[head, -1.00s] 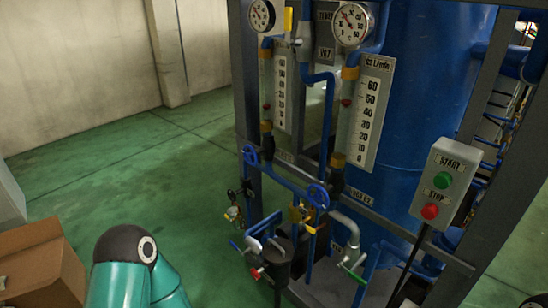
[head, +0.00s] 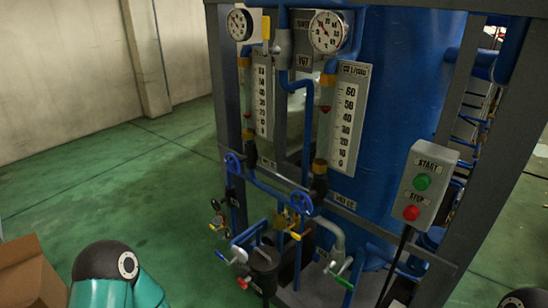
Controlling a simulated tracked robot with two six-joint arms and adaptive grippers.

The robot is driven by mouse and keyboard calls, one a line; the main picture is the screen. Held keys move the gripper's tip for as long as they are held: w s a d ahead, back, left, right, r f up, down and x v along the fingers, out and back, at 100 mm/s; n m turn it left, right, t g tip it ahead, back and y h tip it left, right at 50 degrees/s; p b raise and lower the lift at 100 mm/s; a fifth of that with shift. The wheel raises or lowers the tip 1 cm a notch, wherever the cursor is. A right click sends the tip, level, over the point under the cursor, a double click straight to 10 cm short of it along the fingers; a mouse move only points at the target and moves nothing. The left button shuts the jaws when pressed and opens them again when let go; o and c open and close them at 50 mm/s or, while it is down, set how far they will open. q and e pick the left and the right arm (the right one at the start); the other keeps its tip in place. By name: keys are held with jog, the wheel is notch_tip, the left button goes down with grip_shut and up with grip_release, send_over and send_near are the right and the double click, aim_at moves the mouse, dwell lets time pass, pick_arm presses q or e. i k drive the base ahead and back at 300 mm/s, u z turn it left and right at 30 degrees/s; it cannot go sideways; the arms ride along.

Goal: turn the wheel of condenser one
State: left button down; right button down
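Two blue handwheels sit on the blue pipe low on the distillation rig: a left wheel (head: 233,163) and a right wheel (head: 301,202). Each is below a flow scale, the left scale (head: 262,103) and the right scale (head: 346,118). I cannot read which wheel belongs to condenser one. Nothing touches either wheel. Part of my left arm shows at the lower left, but its gripper is out of view. My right gripper is out of view too.
A start/stop box (head: 424,187) with green and red buttons stands at the right of the rig. Several small valves with coloured handles and a dark pot (head: 264,262) are below the wheels. A cardboard box (head: 28,272) is at the lower left. The green floor (head: 110,190) left of the rig is clear.

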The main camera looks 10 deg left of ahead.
aim_at(235, 162)
jog(key=u, duration=0.1)
jog(key=i, duration=0.15)
jog(key=u, duration=1.8)
jog(key=i, duration=0.85)
jog(key=z, duration=3.05)
jog(key=k, duration=0.1)
jog(key=u, duration=1.9)
